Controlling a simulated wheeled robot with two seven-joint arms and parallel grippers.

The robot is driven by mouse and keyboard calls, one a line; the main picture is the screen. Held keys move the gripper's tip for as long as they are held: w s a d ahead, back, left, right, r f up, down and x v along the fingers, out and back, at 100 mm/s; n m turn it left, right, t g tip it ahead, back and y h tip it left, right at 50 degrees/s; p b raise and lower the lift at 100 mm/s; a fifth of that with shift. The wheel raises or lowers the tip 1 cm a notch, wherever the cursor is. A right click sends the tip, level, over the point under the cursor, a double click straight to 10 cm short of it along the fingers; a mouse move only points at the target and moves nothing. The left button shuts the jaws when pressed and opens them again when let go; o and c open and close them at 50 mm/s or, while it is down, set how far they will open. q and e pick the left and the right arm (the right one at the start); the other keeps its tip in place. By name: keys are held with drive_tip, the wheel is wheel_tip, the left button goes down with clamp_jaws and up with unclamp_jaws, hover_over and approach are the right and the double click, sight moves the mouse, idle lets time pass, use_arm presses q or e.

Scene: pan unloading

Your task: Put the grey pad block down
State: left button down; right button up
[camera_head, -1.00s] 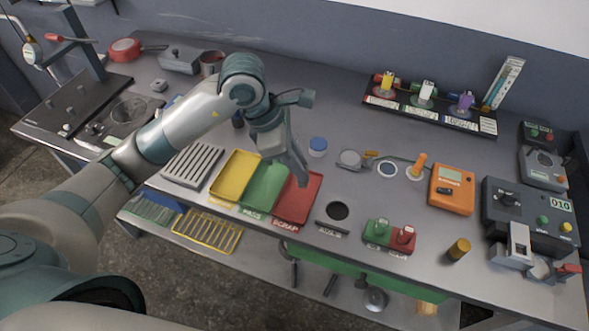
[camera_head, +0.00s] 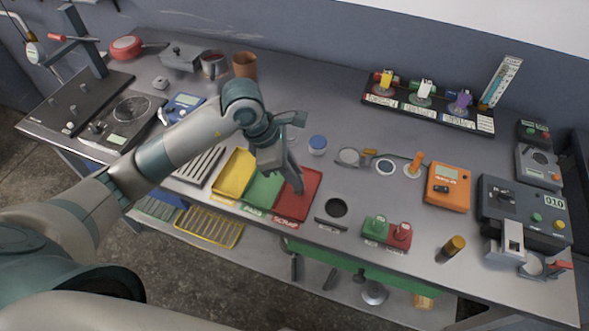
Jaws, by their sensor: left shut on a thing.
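My left gripper (camera_head: 297,184) reaches down over the red SCRAP tray (camera_head: 309,205), near its border with the green PADS tray (camera_head: 254,199). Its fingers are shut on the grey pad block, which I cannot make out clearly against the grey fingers. The fingertips are low over the red tray; I cannot tell whether they or the block touch it. The yellow tray (camera_head: 228,186) lies left of the green one. The gripper and wrist hide part of the green and red trays. My right gripper is not in view.
A blue-lidded jar (camera_head: 317,143) stands behind the red tray. A slotted grey rack (camera_head: 200,165) is left of the trays. A brown cup (camera_head: 245,66) stands behind my arm.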

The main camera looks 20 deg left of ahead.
use_arm(q)
drive_tip(key=shift+f, duration=0.2)
drive_tip(key=c, duration=1.6)
unclamp_jaws()
drive_tip(key=shift+r, duration=0.15)
drive_tip(key=shift+r, duration=0.1)
drive_tip(key=shift+a+r+b, duration=0.15)
drive_tip(key=shift+r+b, duration=0.2)
drive_tip(key=shift+b+v, duration=1.9)
drive_tip(key=shift+v, duration=3.65)
drive_tip(key=shift+s, duration=0.1)
